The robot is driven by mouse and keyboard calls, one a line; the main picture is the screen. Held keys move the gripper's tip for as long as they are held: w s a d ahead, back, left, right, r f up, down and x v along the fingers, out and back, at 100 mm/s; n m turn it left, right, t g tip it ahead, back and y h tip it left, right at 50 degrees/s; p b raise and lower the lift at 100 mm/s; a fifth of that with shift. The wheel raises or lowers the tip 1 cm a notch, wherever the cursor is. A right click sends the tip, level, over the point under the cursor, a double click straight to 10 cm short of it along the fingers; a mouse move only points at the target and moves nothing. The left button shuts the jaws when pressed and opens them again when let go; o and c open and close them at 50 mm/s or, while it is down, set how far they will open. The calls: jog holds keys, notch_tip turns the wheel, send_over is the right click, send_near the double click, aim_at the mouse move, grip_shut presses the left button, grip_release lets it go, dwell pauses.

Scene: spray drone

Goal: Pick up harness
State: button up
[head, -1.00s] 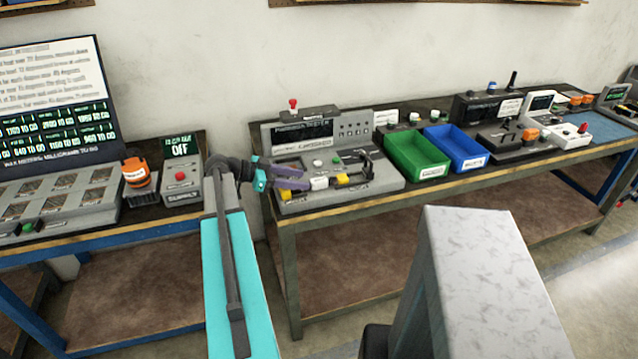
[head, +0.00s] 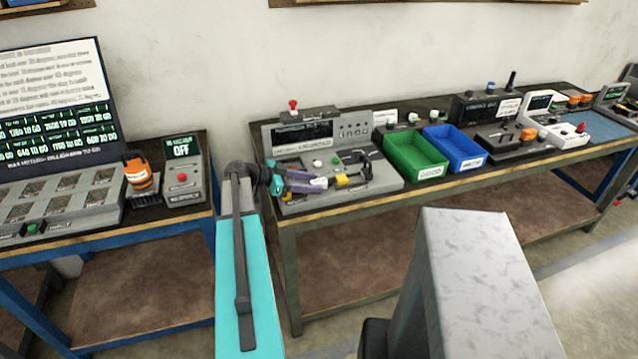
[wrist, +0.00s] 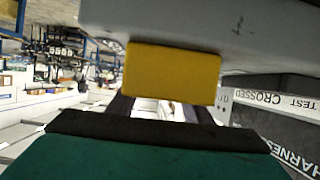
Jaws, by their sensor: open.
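The harness appears to be the small piece with a white middle (head: 319,183) and yellow ends (head: 341,180), lying on the grey test fixture (head: 375,187) at the left end of the right bench. My gripper (head: 312,184) is open, with its purple fingers over the fixture beside the white part. In the wrist view, a yellow block (wrist: 172,73) fills the space just ahead of the dark fingers. A white part (wrist: 160,107) shows between the fingers. Contact cannot be told, and the fingers hide the harness's left end in the head view.
A black handle-like part (head: 362,163) stands on the fixture close to my fingertips. The fixture's upright panel (head: 318,133) rises behind. A green bin (head: 414,156) and a blue bin (head: 455,147) stand to the right. A grey supply box (head: 183,178) is on the left bench.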

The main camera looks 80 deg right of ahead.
dwell(0.5)
grip_shut()
jog(key=shift+r, duration=0.15)
notch_tip(320, 180, up, 10)
jog(key=b, duration=0.3)
dwell(0.6)
dwell(0.8)
